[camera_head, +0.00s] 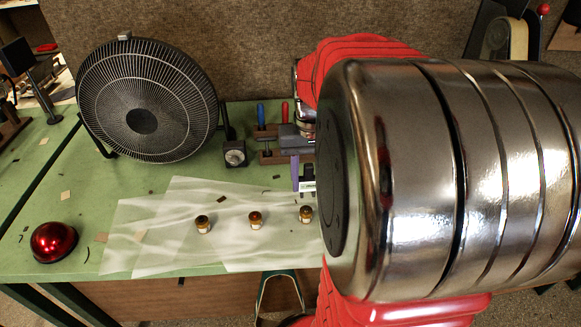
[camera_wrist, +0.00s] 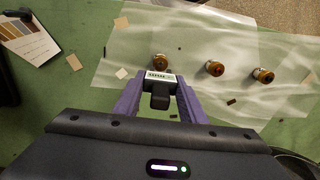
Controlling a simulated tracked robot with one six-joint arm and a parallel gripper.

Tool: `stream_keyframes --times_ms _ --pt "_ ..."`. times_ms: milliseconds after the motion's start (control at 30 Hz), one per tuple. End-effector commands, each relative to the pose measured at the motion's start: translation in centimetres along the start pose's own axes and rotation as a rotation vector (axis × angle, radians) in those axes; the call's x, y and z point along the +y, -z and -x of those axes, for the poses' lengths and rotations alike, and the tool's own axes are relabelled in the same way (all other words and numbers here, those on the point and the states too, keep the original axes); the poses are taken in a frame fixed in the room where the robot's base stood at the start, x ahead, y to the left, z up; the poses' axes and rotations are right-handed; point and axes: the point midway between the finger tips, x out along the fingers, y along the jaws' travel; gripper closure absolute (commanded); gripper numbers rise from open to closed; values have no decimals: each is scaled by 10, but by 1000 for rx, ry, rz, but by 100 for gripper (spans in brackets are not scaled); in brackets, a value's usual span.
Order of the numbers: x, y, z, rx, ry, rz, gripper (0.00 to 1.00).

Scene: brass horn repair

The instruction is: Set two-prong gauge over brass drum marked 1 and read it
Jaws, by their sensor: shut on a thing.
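My gripper (camera_wrist: 157,94) has purple fingers, shut on the dark two-prong gauge (camera_wrist: 160,97), which has a pale display. The display cannot be read and the prongs are not distinguishable. In the head view, the gauge (camera_head: 308,183) is behind the right drum, apart from it, partly hidden by my arm.
A black fan (camera_head: 145,100) stands at the back left. A red dome (camera_head: 53,242) sits at the front left. A small dial box (camera_head: 235,153) and a tool rack (camera_head: 270,145) stand behind the sheets (camera_head: 160,235). A colour card (camera_wrist: 28,42) lies left in the wrist view.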

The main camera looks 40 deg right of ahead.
Motion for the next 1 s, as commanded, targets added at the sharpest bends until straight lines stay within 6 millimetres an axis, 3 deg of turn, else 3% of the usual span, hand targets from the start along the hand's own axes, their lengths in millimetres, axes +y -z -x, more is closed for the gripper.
stream_keyframes --times_ms 367,1000 --pt "-1 0 -4 0 0 3 87" --pt "-1 0 -37 0 0 3 87"
